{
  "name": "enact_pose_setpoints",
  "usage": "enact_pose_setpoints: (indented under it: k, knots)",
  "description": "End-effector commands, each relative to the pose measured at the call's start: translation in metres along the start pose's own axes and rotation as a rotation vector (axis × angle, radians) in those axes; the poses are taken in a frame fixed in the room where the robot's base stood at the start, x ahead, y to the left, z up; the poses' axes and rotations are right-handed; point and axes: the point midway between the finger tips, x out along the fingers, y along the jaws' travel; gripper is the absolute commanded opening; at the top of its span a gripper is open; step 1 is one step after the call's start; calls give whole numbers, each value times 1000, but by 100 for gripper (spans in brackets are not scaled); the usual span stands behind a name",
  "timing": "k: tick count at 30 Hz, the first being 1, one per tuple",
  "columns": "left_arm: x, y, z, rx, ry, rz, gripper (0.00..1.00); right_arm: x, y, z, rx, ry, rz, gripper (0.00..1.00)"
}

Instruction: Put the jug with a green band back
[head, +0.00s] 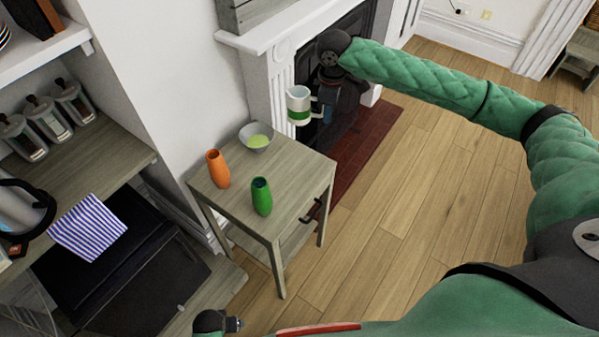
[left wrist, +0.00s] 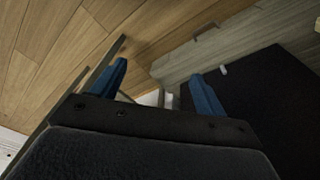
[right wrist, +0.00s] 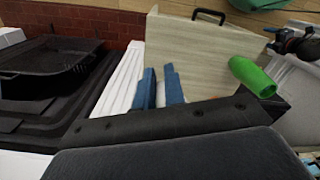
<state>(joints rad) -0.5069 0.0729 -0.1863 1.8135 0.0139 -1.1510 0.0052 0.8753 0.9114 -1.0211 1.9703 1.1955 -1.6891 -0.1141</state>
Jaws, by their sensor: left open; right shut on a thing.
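The jug with a green band (head: 299,106) is white with a green stripe around its lower part. It looks roughly upright in the head view, in the air near the far corner of a small wooden side table (head: 296,166), in front of the fireplace. My right gripper (head: 317,104) is shut on it from the right side. In the right wrist view the fingers (right wrist: 160,88) are close together and mostly hide the jug. My left gripper (head: 235,323) is low at the bottom of the head view, empty; its fingers (left wrist: 163,88) are spread apart.
On the side table stand an orange vase (head: 218,169), a green vase (head: 262,197) and a grey bowl (head: 256,137) with something green in it. The table's right part is bare. A shelf unit with canisters (head: 48,120) and a striped cloth (head: 88,228) is at left.

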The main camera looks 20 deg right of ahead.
Motion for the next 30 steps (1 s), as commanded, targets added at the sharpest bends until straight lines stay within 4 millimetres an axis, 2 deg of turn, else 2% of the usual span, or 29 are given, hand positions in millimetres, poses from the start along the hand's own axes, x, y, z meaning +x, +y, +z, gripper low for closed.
enact_pose_setpoints:
  k: [1, 9, 21, 27, 30]
  knots:
    - [-8, 2, -3, -1, 2, 2, 74, 9, 3, 6, -69, 0, -1, 0]
    - [-65, 8, -16, -4, 0, 13, 74, 36, 16, 31, -484, -2, -2, 0]
    - [-149, 15, -19, -9, -6, 28, 74, 69, 34, 66, -1060, -6, 1, 0]
    - [-172, 16, -17, -9, -7, 31, 74, 76, 38, 75, -1211, -7, 2, 0]
    - [-174, 16, -16, -10, -10, 31, 74, 78, 38, 74, -1241, -7, 2, 0]
